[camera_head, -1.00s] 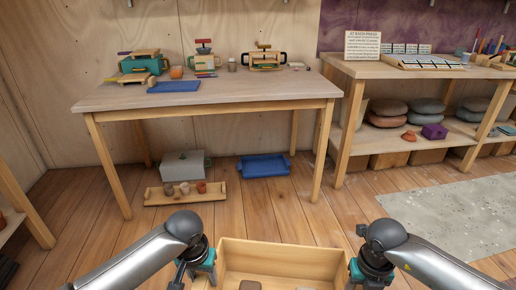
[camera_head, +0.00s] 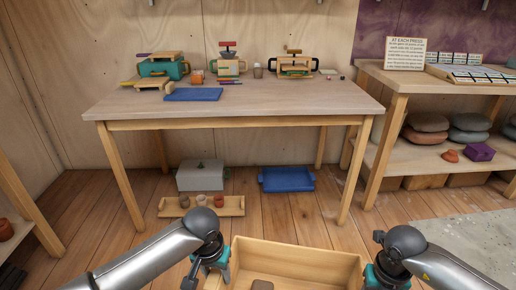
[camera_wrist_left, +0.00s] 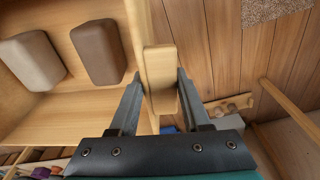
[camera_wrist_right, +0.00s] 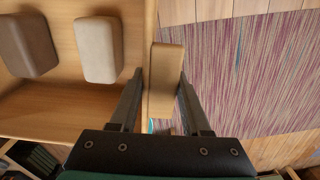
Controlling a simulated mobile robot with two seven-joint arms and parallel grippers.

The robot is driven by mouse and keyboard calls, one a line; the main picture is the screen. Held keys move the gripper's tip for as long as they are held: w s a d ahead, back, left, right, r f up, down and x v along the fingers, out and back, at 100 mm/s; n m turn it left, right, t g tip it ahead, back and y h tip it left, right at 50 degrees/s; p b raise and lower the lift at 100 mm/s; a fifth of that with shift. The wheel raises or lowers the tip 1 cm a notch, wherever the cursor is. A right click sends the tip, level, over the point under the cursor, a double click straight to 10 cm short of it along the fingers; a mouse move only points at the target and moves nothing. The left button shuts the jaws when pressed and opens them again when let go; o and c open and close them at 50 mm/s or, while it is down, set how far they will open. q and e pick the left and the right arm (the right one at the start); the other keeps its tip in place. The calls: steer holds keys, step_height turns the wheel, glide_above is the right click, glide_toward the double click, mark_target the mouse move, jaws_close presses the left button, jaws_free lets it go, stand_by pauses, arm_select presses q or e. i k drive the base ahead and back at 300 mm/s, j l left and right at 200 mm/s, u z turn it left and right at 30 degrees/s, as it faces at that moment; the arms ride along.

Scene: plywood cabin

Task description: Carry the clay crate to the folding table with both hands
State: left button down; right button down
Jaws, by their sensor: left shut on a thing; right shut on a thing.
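The clay crate (camera_head: 300,257) is a light wooden box, held low in front of me at the bottom of the head view. Two clay blocks lie in it, one brown (camera_wrist_left: 98,52) and one pale (camera_wrist_right: 99,50). My left gripper (camera_wrist_left: 161,85) is shut on the wooden handle at one end of the crate. My right gripper (camera_wrist_right: 164,85) is shut on the handle at the other end. The folding table (camera_head: 300,97) has a grey-brown top and wooden legs and stands ahead, beyond the crate. The crate's lower part is out of the head view.
Several presses, including a teal one (camera_head: 165,69), and a blue tray (camera_head: 193,95) stand on the table. Below it are a grey box (camera_head: 203,176), a blue tray (camera_head: 288,180) and a wooden tray with cups (camera_head: 170,209). A shelf (camera_head: 420,157) stands right. The table's front top is clear.

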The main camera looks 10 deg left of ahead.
mark_target(288, 94)
steer(key=i+j, duration=0.15)
steer(key=i, duration=0.3)
steer(key=i+j, duration=0.2)
steer(key=i, duration=0.2)
steer(key=i+j, duration=0.15)
steer(key=i, duration=0.3)
